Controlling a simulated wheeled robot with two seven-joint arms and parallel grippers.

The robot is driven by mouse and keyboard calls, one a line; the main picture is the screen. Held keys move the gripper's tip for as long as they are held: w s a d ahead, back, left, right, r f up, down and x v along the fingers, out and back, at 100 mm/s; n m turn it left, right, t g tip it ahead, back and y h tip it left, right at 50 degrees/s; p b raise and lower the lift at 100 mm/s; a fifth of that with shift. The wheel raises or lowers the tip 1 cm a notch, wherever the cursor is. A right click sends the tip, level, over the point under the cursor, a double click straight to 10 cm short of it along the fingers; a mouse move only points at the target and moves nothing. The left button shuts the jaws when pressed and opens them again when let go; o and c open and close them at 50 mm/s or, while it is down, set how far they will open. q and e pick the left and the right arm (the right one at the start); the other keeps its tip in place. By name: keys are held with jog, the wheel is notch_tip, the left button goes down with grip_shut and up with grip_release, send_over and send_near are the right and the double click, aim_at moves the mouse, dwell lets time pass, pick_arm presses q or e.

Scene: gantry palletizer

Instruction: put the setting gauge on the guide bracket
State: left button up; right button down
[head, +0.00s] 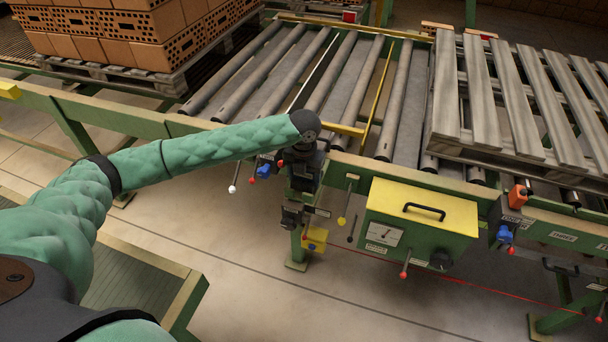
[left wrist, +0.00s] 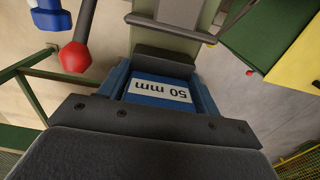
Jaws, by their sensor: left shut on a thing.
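The setting gauge (left wrist: 160,90) is a blue block with a white label reading "50 mm", upside down in the left wrist view. My left gripper (left wrist: 163,82) is shut on it, dark jaw parts above and below the label. In the head view my left gripper (head: 298,192) points down at the near side of the conveyor frame, and the gauge cannot be made out there. A yellow bar piece (head: 343,129) on the conveyor's near edge may be the guide bracket; I cannot tell for sure. My right gripper is out of view.
A yellow-topped green control box (head: 420,215) hangs right of the gripper. A red-knobbed lever (left wrist: 76,57) and a blue knob (left wrist: 48,14) are close by. A wooden pallet (head: 515,100) lies on the rollers at right; a brick-loaded pallet (head: 165,80) stands at back left.

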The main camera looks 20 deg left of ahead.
pick_arm(q)
jog(key=o, duration=1.1)
jog(key=shift+f, duration=0.1)
jog(key=shift+o, duration=0.3)
